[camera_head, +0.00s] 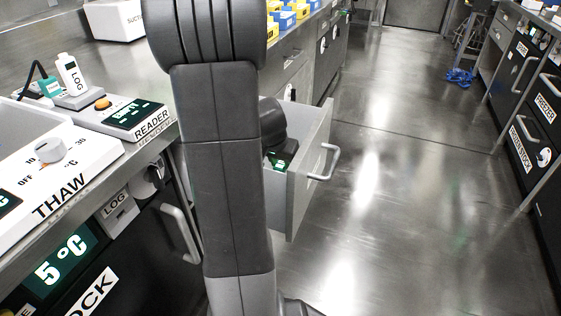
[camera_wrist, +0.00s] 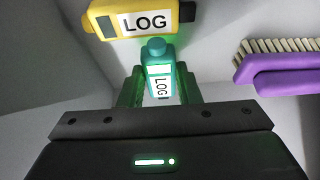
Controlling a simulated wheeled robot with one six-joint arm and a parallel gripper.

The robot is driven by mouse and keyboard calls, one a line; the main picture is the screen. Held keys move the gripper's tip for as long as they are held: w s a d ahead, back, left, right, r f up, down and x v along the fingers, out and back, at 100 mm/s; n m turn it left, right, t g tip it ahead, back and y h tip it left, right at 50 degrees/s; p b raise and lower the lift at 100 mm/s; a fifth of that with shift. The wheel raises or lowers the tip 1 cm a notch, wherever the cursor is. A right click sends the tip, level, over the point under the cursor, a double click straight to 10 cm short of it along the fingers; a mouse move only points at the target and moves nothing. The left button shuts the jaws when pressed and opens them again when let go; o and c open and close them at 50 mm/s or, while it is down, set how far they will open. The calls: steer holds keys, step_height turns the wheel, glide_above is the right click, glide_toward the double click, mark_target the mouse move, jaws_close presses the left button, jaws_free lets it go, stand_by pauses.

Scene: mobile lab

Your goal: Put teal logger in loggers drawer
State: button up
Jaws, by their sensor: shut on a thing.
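The teal logger (camera_wrist: 158,72), with a white LOG label, is between the green-lit fingers of my gripper (camera_wrist: 160,90), which is shut on it. In the head view my gripper (camera_head: 281,160) is down inside the open grey drawer (camera_head: 312,160), mostly behind my arm. The wrist view shows the drawer's pale floor around the logger. I cannot tell whether the logger touches the floor. A yellow logger (camera_wrist: 130,20) lies just beyond the teal one, close to its cap end.
A purple brush (camera_wrist: 285,75) lies at the right in the wrist view. A white logger (camera_head: 70,75) stands on the bench by the reader (camera_head: 125,118). The thaw unit (camera_head: 60,165) is at front left. The floor (camera_head: 400,220) right of the drawer is clear.

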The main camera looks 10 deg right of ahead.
steer(key=o, duration=1)
steer(key=shift+c, duration=0.2)
steer(key=shift+r+p, duration=0.45)
steer(key=shift+p, duration=0.15)
steer(key=p+v, duration=0.4)
steer(key=v, duration=0.8)
steer(key=shift+r+p, duration=0.2)
steer(key=shift+p, duration=0.2)
steer(key=shift+d, duration=0.1)
